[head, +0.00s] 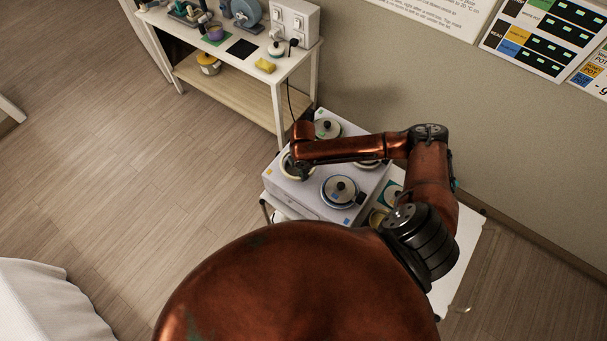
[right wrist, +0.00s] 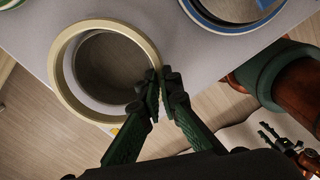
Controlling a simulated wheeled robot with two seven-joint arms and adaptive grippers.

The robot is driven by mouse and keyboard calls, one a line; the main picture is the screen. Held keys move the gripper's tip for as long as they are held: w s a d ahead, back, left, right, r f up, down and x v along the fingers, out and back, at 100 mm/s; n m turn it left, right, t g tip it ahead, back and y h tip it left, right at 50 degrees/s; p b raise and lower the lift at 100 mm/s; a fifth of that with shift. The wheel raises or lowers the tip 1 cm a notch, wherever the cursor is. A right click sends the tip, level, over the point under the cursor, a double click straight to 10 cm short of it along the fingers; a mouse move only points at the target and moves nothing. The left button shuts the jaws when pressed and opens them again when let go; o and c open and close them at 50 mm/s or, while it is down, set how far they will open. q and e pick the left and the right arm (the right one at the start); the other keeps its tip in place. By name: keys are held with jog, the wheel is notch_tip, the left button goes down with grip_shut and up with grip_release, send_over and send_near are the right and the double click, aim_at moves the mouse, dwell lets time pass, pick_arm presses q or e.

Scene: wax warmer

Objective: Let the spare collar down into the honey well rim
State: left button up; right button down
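The spare collar (right wrist: 66,88), a cream-gold ring, shows at the upper left of the right wrist view. My right gripper (right wrist: 160,84) is shut on its right-hand wall. A white inner wall of the honey well (right wrist: 84,98) shows through the ring, off-centre towards the lower left; I cannot tell whether the collar touches the rim. In the head view my right gripper (head: 294,166) is over the near left well of the white warmer (head: 300,194), by a yellow mark, and hides much of it. My left gripper (right wrist: 270,136) shows small at the lower right of the right wrist view, fingers apart.
A lidded well with a blue ring (head: 341,190) is right of the honey well, and another lidded well (head: 327,128) is behind. The warmer stands on a white cart (head: 462,240). A shelf table (head: 262,50) with a yellow sponge (head: 265,66) is behind left. Open floor lies left.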

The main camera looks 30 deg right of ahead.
jog(key=shift+p, duration=0.45)
jog(key=shift+f+b, duration=0.5)
jog(key=shift+f, duration=0.55)
dwell(0.5)
dwell(0.4)
jog(key=c, duration=2.1)
grip_release()
jog(key=shift+r, duration=0.1)
notch_tip(320, 180, up, 12)
jog(key=shift+f, duration=0.1)
